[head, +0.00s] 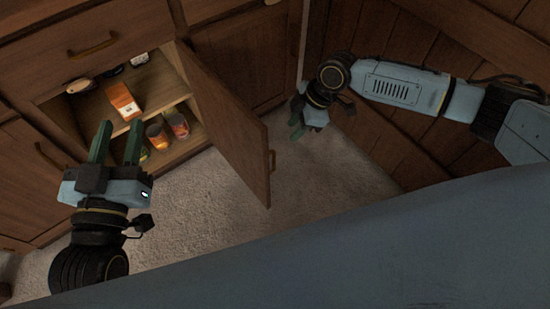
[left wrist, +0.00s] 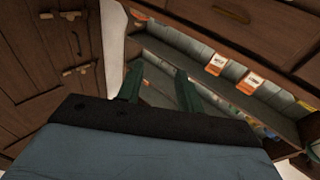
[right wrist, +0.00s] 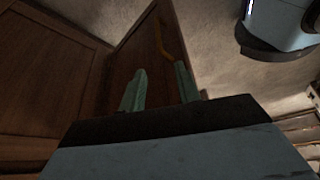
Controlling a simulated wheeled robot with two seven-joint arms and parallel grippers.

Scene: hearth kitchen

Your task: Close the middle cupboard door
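The middle cupboard door (head: 232,125) stands wide open, swung out from the cabinet over the floor, with its handle (head: 271,160) near the free edge. In the right wrist view a wooden door panel (right wrist: 122,62) with a brass handle (right wrist: 161,40) lies beyond the fingers. My left gripper (head: 119,142) is open and empty in front of the cupboard opening, left of the door; its spread fingers show in the left wrist view (left wrist: 158,88). My right gripper (head: 296,118) is to the right of the door, apart from it; its fingers are spread and empty in the right wrist view (right wrist: 160,88).
The open cupboard has a shelf (head: 95,108) holding an orange box (head: 123,101) and dark items; cans (head: 179,126) stand below. A closed drawer (head: 90,40) is above, and a closed door (head: 35,170) is at the left. Carpet (head: 215,235) in front is clear.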

